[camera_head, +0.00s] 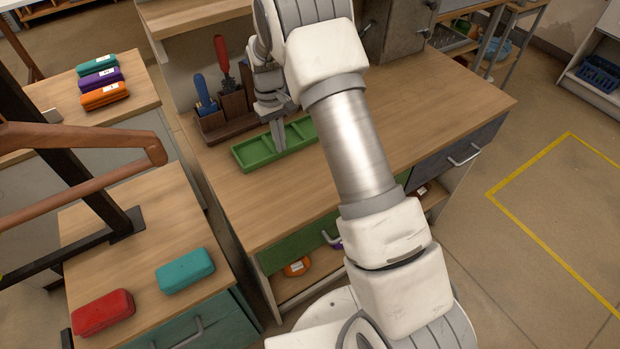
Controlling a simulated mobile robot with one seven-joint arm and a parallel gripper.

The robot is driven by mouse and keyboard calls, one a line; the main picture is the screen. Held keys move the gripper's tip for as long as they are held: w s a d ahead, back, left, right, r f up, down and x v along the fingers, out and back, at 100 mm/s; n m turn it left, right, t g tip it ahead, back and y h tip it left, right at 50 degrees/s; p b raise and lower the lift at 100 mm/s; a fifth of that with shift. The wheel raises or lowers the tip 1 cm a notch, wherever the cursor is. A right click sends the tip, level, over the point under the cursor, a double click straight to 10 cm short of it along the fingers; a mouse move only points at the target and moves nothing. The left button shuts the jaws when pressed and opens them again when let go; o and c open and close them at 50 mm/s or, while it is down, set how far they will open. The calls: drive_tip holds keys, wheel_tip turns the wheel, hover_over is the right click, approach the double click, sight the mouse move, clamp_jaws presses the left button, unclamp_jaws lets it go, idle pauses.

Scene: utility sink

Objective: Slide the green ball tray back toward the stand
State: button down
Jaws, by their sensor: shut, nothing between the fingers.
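The green tray (252,153) lies on the wooden bench top, long and shallow with raised dividers. No ball shows in the part of it that I see; my arm hides its right end. My gripper (280,149) points down with its fingers shut and empty, at the middle of the tray. The fingertips appear to be inside or just over the tray; I cannot tell whether they touch it. The stand (232,107) is a dark wooden block behind the tray, holding a blue-handled tool (205,94) and a red-handled tool (223,60).
The bench top (440,110) is clear to the right and in front of the tray. A grey metal box (395,35) stands at the back. Teal (185,270) and red (103,312) cases lie on the lower left cabinet. Several more cases (105,95) lie farther left.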

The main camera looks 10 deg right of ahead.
drive_tip(key=shift+f, duration=0.3)
drive_tip(key=shift+r+p, duration=0.55)
drive_tip(key=shift+r, duration=0.05)
wheel_tip(320, 180, up, 16)
drive_tip(key=w, duration=0.3)
drive_tip(key=s+d+r+t, duration=0.1)
drive_tip(key=s+r+t, duration=0.1)
drive_tip(key=s+r, duration=0.5)
drive_tip(key=s+d+r+m+t, duration=0.15)
drive_tip(key=s+r, duration=0.25)
drive_tip(key=s, duration=0.4)
drive_tip(key=s+d+r+m+t, duration=0.1)
drive_tip(key=s+d+r+t, duration=0.2)
drive_tip(key=s, duration=0.5)
drive_tip(key=s+f+m+t, duration=0.1)
drive_tip(key=s+f, duration=0.1)
drive_tip(key=s, duration=0.7)
drive_tip(key=shift+s+d+f+y+p, duration=0.25)
drive_tip(key=shift+d+f+y+p, duration=0.05)
drive_tip(key=shift+d+f+p, duration=0.1)
